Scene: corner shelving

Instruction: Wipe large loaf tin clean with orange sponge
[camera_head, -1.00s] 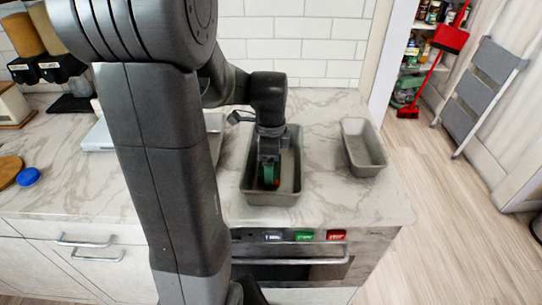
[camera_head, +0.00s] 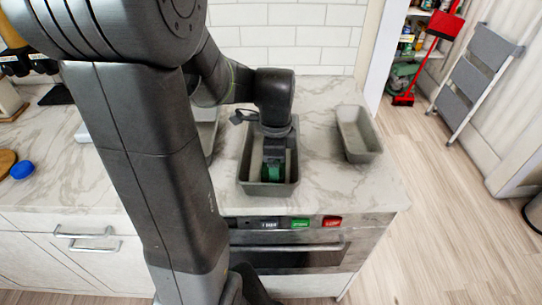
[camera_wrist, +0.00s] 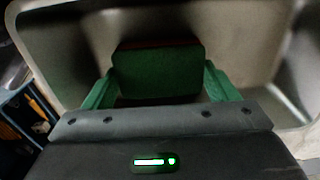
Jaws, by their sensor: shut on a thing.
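The large grey loaf tin (camera_head: 245,178) stands on the marble counter, and its inner wall also shows in the wrist view (camera_wrist: 262,40). My gripper (camera_head: 273,168) points down inside the tin, near its front end. In the wrist view its green fingers are shut on a block (camera_wrist: 155,72), which I take to be the sponge. The block's facing side is green, with a thin reddish edge along the top; no clear orange face shows. The gripper hides part of the tin floor, and I cannot tell whether the sponge touches it.
A smaller grey loaf tin (camera_head: 369,152) stands to the right with clear counter between. A blue lid (camera_head: 22,169) lies at the far left. Tiled wall (camera_head: 285,35) stands behind. Oven buttons (camera_head: 300,223) are at the counter's front.

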